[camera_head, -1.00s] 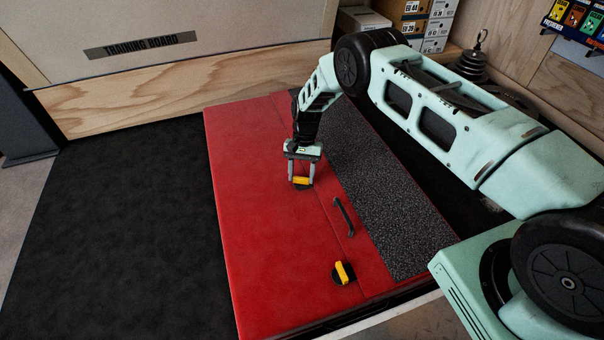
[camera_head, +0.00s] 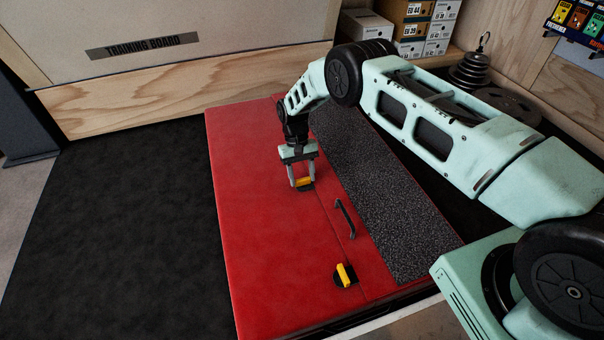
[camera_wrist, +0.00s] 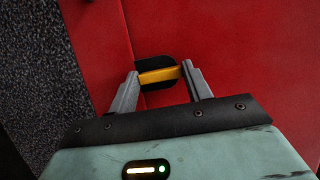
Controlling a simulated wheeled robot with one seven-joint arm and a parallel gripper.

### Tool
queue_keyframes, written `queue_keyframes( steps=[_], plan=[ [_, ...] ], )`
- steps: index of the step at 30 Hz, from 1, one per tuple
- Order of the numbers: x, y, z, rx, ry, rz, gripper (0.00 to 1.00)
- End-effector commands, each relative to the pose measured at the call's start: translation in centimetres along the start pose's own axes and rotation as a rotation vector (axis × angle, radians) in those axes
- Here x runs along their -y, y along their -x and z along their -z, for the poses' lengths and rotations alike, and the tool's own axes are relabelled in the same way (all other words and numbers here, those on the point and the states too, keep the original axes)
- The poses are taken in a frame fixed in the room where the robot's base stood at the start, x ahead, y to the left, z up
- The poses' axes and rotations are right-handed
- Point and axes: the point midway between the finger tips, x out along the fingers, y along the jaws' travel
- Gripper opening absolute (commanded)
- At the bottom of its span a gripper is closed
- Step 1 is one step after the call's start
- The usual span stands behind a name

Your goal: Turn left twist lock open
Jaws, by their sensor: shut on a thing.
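Two yellow twist locks on black bases sit on a red padded lid (camera_head: 245,220). My gripper (camera_head: 302,186) is over the far twist lock (camera_head: 304,181) and is shut on its yellow handle. In the wrist view the yellow handle (camera_wrist: 159,75) lies between the two grey fingers of my gripper (camera_wrist: 159,80), which touch its ends. The handle looks nearly crosswise to the lid's seam. The near twist lock (camera_head: 345,275) stands free close to the lid's front edge, its handle nearly along the seam.
A black handle (camera_head: 345,218) stands up from the lid between the two locks. A grey speckled strip (camera_head: 375,200) runs along the lid's right side. A black mat (camera_head: 130,230) lies to the left. Shoe boxes (camera_head: 410,25) stand behind my arm.

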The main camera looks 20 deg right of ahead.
Motion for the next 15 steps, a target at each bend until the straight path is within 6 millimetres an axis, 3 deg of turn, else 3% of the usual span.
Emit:
queue_keyframes(
  steps=[10, 11, 12, 15],
  plan=[
    [-0.12, -0.32, -0.34, 0.014, 0.003, -0.005, 0.26],
    [-0.12, -0.32, -0.34, 0.014, 0.003, -0.005, 0.57],
    [-0.12, -0.31, -0.32, 0.013, 0.003, -0.005, 0.68],
    [-0.09, -0.22, -0.24, 0.010, 0.002, -0.004, 0.71]
  ],
)
